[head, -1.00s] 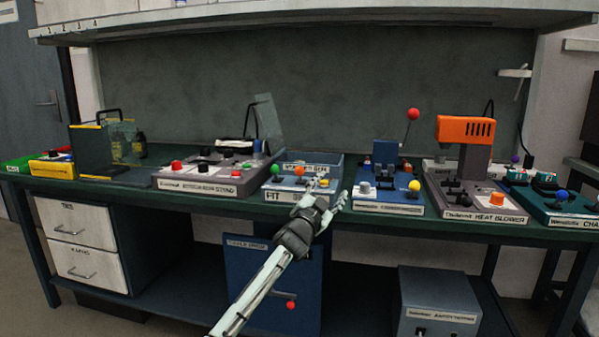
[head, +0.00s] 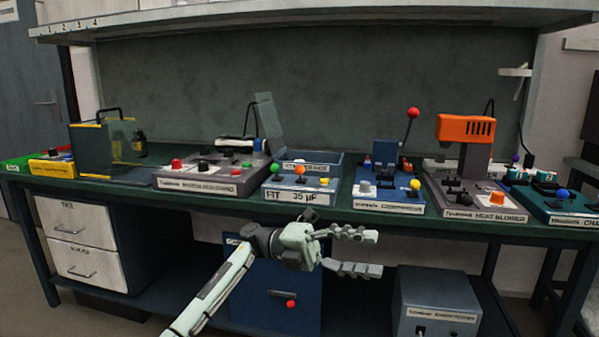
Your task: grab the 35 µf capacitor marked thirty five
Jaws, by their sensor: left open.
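No separate capacitor can be made out. My left gripper (head: 377,252) is open and empty, its fingers pointing right. In the picture it is below and to the right of the labelled box, against the space under the bench top, apart from the box. My right gripper is not in view.
A grey device with a red knob (head: 213,180) stands left of the box. A blue lever device (head: 388,198) and an orange-topped heat blower (head: 466,130) stand to the right. A blue cabinet (head: 245,283) and a grey box (head: 437,298) are below the bench.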

